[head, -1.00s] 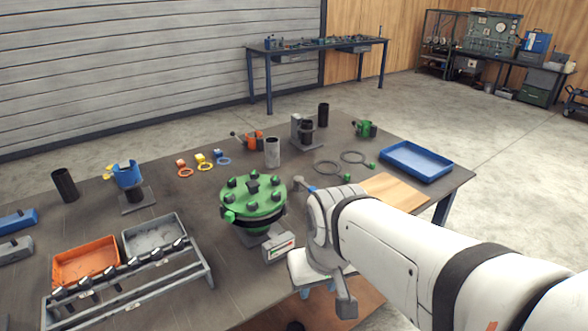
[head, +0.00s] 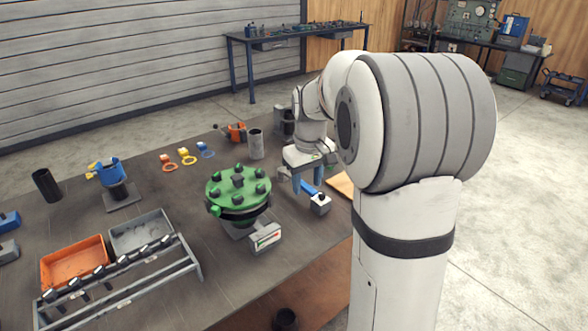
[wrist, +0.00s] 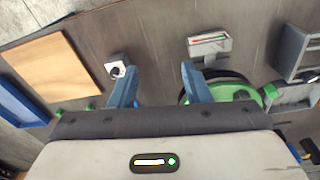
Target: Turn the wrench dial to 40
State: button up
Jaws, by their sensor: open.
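The wrench lies on the table, right of the green flange (head: 238,188). The dial's number is too small to read. My gripper (head: 306,184) is open above the wrench, fingers pointing down. In the wrist view my gripper (wrist: 158,68) has bare table between its fingertips. Whether a finger touches the handle, I cannot tell.
A gauge box (head: 265,238) stands in front of the flange and shows in the wrist view (wrist: 209,42). A wooden board (wrist: 60,65) and blue tray (wrist: 18,105) lie to one side. Orange (head: 75,262) and grey bins (head: 140,232) stand left. My arm hides the table's right part.

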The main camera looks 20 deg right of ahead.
jog(key=w+d+f, duration=0.3)
jog(key=w+d, duration=0.2)
jog(key=w, duration=0.2)
jog(key=n+g+p, duration=0.1)
jog(key=n, duration=0.1)
send_over(322, 193)
jog(key=f, duration=0.5)
jog(key=shift+s+a, duration=0.2)
jog(key=shift+s, duration=0.05)
jog(key=shift+w+d+f, duration=0.15)
jog(key=shift+d+f, duration=0.05)
jog(key=shift+f, duration=0.35)
notch_tip(322, 193, down, 7)
jog(key=shift+f+p, duration=0.1)
jog(key=shift+p, duration=0.65)
grip_shut()
